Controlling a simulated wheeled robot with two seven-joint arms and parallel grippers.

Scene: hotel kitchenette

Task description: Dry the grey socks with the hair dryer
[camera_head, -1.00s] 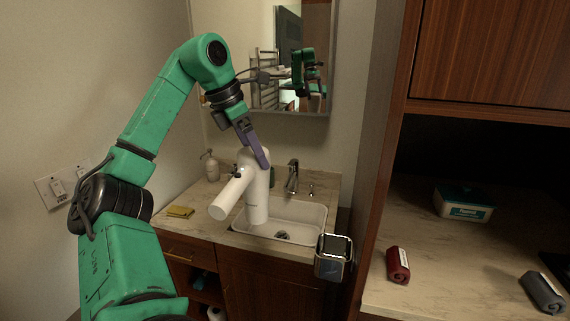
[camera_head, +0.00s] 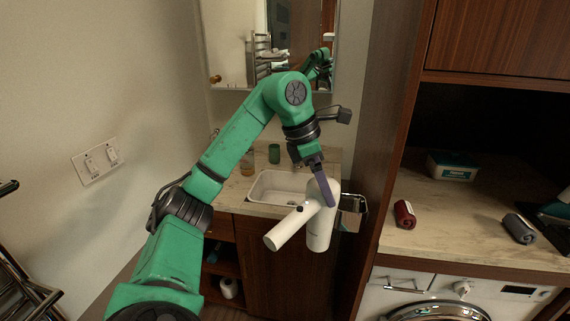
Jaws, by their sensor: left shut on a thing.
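A white hair dryer (camera_head: 319,230) is held by my left gripper (camera_head: 326,190), whose purple fingers are shut at its top. It hangs in front of the sink cabinet's right side, its nozzle pointing left and slightly down. The grey socks (camera_head: 520,229) lie as a roll on the counter at the right, well away from the dryer. My right gripper is not in view.
A red roll (camera_head: 404,214) lies left of the grey one, with a white and teal box (camera_head: 451,166) behind. A tall wooden panel (camera_head: 385,150) stands between the sink (camera_head: 275,187) and this counter. A front-loading washer (camera_head: 435,308) is below the counter.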

